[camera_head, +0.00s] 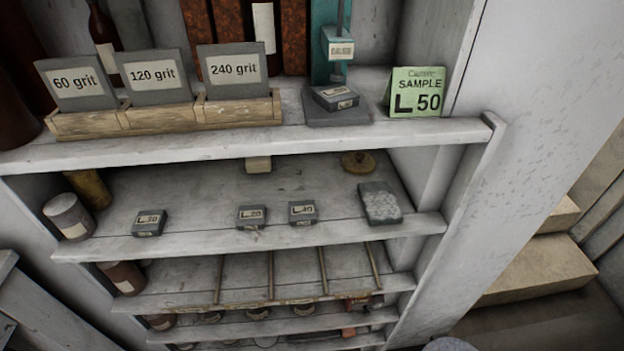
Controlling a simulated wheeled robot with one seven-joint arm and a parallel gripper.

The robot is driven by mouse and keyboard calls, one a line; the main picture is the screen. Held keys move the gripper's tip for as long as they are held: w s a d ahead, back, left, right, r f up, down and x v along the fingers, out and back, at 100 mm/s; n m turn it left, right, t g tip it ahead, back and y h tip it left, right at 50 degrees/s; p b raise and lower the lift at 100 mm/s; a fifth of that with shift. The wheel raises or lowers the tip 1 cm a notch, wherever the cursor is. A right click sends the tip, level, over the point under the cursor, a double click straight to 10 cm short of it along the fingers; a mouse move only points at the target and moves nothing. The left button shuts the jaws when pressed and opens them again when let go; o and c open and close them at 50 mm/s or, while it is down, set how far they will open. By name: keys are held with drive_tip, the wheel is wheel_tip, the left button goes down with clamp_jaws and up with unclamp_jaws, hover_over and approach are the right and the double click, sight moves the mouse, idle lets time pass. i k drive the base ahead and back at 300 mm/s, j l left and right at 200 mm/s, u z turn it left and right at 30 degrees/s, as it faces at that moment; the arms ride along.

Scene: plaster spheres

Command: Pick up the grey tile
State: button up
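Three small grey tiles with white labels lie on the second shelf: a left tile (149,228), a middle tile (251,223) that seems to read L 20, and a right tile (303,217) that seems to read L 40. Another dark grey tile (335,103) with a label too small to read lies on a dark plate (352,115) on the top shelf, under a teal stand (338,45). A larger speckled grey slab (380,208) lies at the right of the second shelf. My gripper is not in view.
A green card (416,75) reading SAMPLE L 50 stands at the top right. Grit blocks sit in a wooden rack (165,119). A can (70,221) stands at the second shelf's left. Top shelf (230,142) overhangs it; an upright panel (468,185) bounds the right.

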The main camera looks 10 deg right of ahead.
sight(337, 96)
drive_tip(key=k+j+z, duration=0.1)
drive_tip(key=j+z, duration=0.2)
drive_tip(key=j, duration=0.15)
drive_tip(key=k+j+z, duration=0.25)
drive_tip(key=j, duration=0.2)
drive_tip(key=k+j+z, duration=0.1)
drive_tip(key=j+z, duration=0.2)
drive_tip(key=k+j+z, duration=0.25)
drive_tip(key=j, duration=0.2)
